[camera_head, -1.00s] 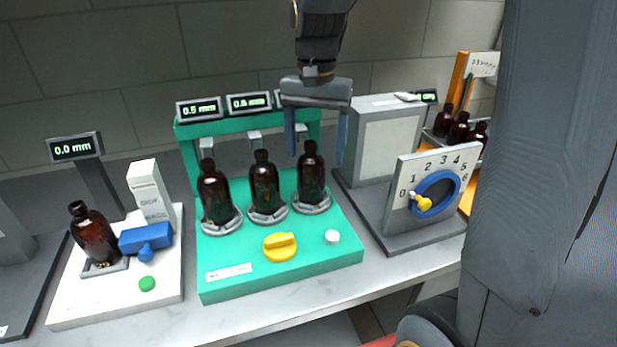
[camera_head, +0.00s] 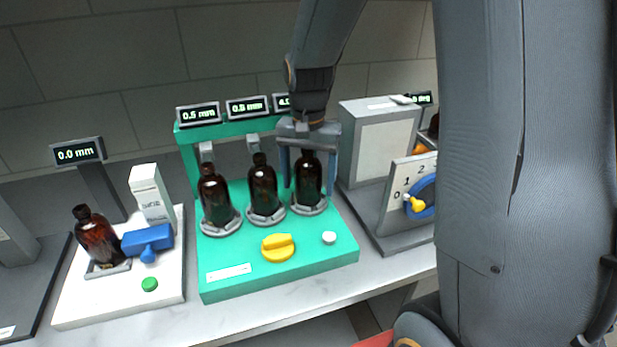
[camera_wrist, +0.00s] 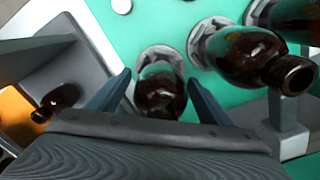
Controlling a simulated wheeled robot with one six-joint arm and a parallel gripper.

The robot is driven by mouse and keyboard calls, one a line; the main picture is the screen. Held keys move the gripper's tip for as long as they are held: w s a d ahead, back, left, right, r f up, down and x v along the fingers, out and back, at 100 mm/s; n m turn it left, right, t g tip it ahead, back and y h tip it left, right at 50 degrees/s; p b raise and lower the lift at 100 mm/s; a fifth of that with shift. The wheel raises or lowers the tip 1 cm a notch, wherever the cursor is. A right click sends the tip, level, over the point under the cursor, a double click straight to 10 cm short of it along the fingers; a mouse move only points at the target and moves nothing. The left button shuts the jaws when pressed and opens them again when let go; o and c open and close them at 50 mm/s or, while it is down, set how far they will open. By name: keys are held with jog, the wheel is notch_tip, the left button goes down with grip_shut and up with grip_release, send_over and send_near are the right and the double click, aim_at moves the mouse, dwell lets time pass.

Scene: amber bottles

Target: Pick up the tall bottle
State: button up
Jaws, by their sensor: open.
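Three dark amber bottles stand upright in grey holders on a green stand (camera_head: 225,283): a left one (camera_head: 215,198), a middle one (camera_head: 263,188) and a right one (camera_head: 308,180). My gripper (camera_head: 308,188) is open, pointing down, with one finger on each side of the right bottle. In the wrist view this bottle (camera_wrist: 160,92) lies between the open fingers (camera_wrist: 160,78), with a gap seen on both sides.
The middle bottle stands close to my left finger. A yellow knob (camera_head: 278,247) and white button (camera_head: 329,238) are at the stand's front. Left is a white base (camera_head: 120,307) with another amber bottle (camera_head: 98,238) and blue clamp (camera_head: 148,240). Right is a grey box (camera_head: 378,145) with a dial panel.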

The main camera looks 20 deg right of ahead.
jog(key=shift+f, duration=0.15)
jog(key=c, duration=1.3)
